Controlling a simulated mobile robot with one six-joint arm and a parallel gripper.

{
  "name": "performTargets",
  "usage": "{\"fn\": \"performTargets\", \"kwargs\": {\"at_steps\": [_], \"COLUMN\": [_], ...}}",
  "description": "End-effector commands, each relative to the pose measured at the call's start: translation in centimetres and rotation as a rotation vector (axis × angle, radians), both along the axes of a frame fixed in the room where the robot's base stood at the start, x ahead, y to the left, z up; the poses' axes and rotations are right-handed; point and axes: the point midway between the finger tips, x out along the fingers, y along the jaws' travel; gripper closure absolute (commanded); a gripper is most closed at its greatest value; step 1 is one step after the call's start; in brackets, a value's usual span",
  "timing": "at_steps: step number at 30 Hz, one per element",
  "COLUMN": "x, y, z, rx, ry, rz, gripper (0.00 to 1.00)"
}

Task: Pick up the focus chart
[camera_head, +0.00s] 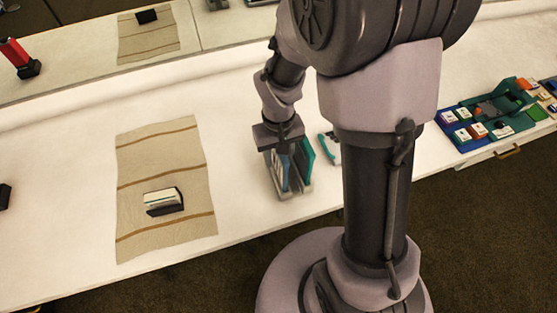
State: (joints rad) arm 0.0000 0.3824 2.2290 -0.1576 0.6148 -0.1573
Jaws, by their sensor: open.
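My gripper (288,190) points down over the white counter, right of the cloth, with its fingers apart. Upright thin panels, one blue and white (283,170) and one teal (304,158), show at the fingers. I cannot tell whether the fingers touch them. A small white card-like piece (160,198) with a teal line rests in a black holder (166,210) on the cloth. No print is readable, so I cannot tell which of these is the focus chart. My arm hides part of the counter.
A beige striped cloth (140,160) lies on the white counter (60,200). A teal-and-white item (330,148) is partly hidden behind my arm. Blue and green trays (447,126) with small boxes stand at right. A red item (14,52) stands at back left.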

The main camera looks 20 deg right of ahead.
Motion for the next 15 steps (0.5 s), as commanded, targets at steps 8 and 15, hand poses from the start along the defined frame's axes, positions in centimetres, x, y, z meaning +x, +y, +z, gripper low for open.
{"fn": "performTargets", "kwargs": {"at_steps": [8,15], "x": [0.0,0.01], "y": [0.0,0.0], "z": [0.02,0.03], "rx": [0.0,0.0], "ry": [0.0,0.0], "rz": [0.0,0.0], "gripper": [0.92,1.0]}}
